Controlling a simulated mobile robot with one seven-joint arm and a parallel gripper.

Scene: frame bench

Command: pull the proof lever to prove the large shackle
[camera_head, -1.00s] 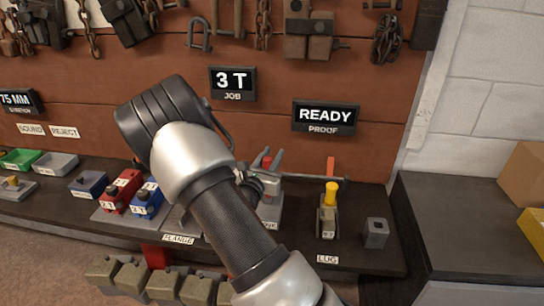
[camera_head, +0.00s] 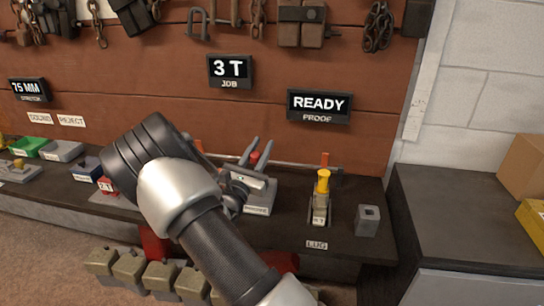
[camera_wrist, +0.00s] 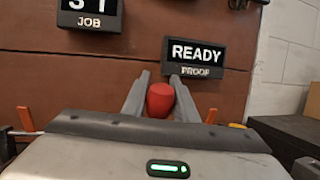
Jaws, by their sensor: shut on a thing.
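A red knob (camera_wrist: 160,100), which looks like the grip of the proof lever, stands between the two grey fingers of my gripper (camera_wrist: 158,96) in the wrist view. My gripper is shut on it. In the head view the red knob (camera_head: 254,158) and my gripper (camera_head: 250,152) are just past my arm, above a grey labelled block (camera_head: 262,195) on the bench. The lever's lower part is hidden. The PROOF display (camera_head: 319,107) reads READY. I cannot tell which piece is the large shackle; my arm covers part of the bench.
A yellow-topped fixture (camera_head: 322,195) stands by the LUG label, beside a grey socket block (camera_head: 367,220). A rail with orange uprights (camera_head: 325,160) runs behind. Green (camera_head: 28,146) and grey trays (camera_head: 62,150) lie left. Weights (camera_head: 160,275) sit below the front edge.

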